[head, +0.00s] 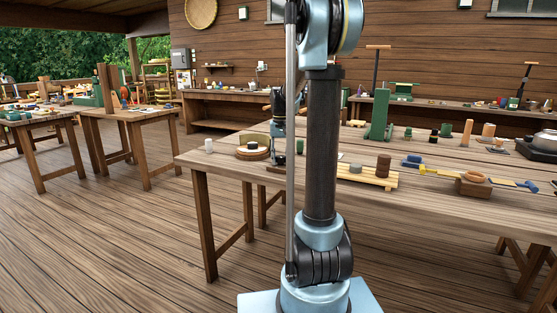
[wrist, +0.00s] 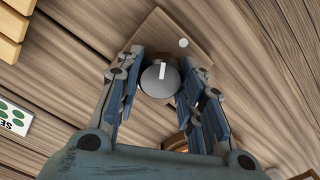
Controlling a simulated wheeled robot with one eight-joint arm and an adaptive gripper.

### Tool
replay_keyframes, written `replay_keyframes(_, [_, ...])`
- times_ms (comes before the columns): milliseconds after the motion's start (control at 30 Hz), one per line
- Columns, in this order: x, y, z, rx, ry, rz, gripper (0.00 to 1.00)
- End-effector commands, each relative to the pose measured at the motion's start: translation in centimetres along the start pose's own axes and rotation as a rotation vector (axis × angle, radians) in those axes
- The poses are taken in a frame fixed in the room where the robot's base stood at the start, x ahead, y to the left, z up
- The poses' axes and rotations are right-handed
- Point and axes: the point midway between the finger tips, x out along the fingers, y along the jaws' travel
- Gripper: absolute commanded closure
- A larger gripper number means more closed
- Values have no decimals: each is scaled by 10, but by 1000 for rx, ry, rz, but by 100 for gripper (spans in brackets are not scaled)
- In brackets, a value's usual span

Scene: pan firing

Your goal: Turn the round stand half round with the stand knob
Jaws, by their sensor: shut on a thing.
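The stand knob (wrist: 158,82) is a grey round knob with a white mark on its face, set on a square wooden block (wrist: 172,38) in the wrist view. My gripper (wrist: 162,70) has one finger on each side of the knob and is shut on it. The white mark points up in that picture, slightly right. The round stand (head: 253,153) is a low wooden disc near the left end of the table in the head view, just left of my gripper (head: 279,158). A brown curved edge in the wrist view is partly hidden by my gripper. In the head view the knob cannot be made out.
A small white cylinder (head: 208,145) stands left of the stand on the table (head: 440,212). A green block-like tool (head: 379,117) stands behind.

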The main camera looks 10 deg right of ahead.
Motion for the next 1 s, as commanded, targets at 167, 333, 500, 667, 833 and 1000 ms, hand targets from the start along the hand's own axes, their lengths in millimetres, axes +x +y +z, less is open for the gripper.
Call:
replay_keyframes(167, [0,1,-1,167,3,1,89])
replay_keyframes(333, [0,1,-1,327,2,0,89])
replay_keyframes(500, [0,0,0,473,2,-1,89])
replay_keyframes(667, [0,0,0,587,1,-2,89])
replay_keyframes(833, [0,-1,0,676,0,-2,89])
replay_keyframes(1000, [0,-1,0,729,0,-3,89])
